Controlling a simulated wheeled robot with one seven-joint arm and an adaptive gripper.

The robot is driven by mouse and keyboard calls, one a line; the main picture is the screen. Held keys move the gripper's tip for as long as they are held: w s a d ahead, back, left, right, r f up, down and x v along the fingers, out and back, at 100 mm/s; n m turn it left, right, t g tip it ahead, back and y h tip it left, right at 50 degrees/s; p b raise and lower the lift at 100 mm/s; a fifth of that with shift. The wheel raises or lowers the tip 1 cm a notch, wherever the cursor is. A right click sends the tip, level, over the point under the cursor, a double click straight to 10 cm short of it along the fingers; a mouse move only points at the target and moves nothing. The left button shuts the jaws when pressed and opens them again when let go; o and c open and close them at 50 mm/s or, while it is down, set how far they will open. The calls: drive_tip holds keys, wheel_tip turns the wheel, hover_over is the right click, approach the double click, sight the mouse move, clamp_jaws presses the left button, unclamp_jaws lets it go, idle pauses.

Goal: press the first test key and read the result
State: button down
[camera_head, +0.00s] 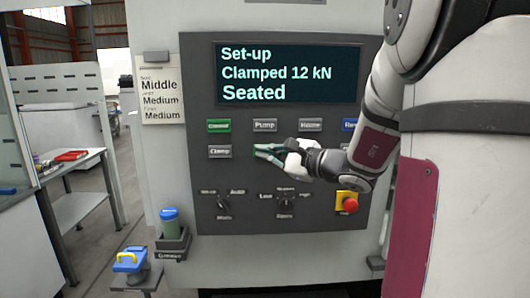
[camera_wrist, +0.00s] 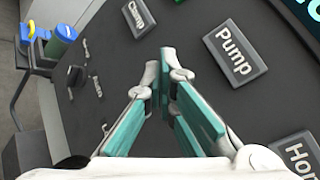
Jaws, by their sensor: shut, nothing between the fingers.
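The dark control panel (camera_head: 330,228) has a lit screen (camera_head: 289,73) reading "Set-up", "Clamped 12 kN", "Seated". Its upper key row has a green key (camera_head: 218,126), a Pump key (camera_head: 265,125), a Home key (camera_head: 311,125) and a partly hidden blue key (camera_head: 350,125). The Clamp key (camera_head: 220,151) is below the green one. No key with a readable test label shows. My gripper (camera_head: 258,151) is shut and empty, just below Pump and right of Clamp. In the wrist view its fingertips (camera_wrist: 165,62) lie between the Clamp key (camera_wrist: 138,18) and Pump key (camera_wrist: 234,52). Contact cannot be told.
Two rotary knobs (camera_head: 223,203) (camera_head: 286,200) sit lower on the panel, with a red stop button (camera_head: 349,204) at right. A card (camera_head: 161,96) reads "Middle", "Medium", "Medium". A green bottle (camera_head: 170,222) and a yellow-and-blue item (camera_head: 130,261) stand at lower left.

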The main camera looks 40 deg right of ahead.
drive_tip(key=shift+w, duration=0.1)
idle(0.7)
drive_tip(key=shift+w+d, duration=0.25)
drive_tip(key=shift+w, duration=0.05)
